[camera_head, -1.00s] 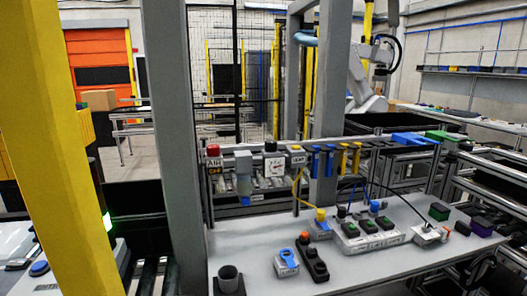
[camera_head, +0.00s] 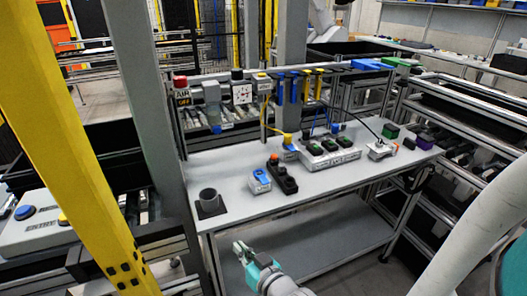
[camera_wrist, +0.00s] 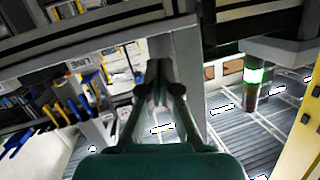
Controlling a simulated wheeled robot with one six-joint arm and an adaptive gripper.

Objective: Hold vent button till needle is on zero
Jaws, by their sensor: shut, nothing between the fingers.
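A white-faced dial gauge (camera_head: 242,94) stands on the rail at the back of the grey table in the head view. Its needle is too small to read surely. To its right is a small box with a yellow top (camera_head: 262,79); I cannot tell whether this is the vent button. To its left are a grey fitting (camera_head: 212,94) and a red knob (camera_head: 180,82) above an "AIR OFF" sign (camera_head: 183,97). My gripper (camera_head: 240,247) is shut and empty, low in front of the table, far from the gauge. Its closed fingers show in the wrist view (camera_wrist: 158,72).
The table (camera_head: 235,205) carries a dark cup (camera_head: 208,200), a blue-topped box (camera_head: 260,180), a black block with an orange button (camera_head: 282,176) and several connector boxes. A yellow post (camera_head: 75,150) and a grey post (camera_head: 143,100) stand at left. The table's front strip is clear.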

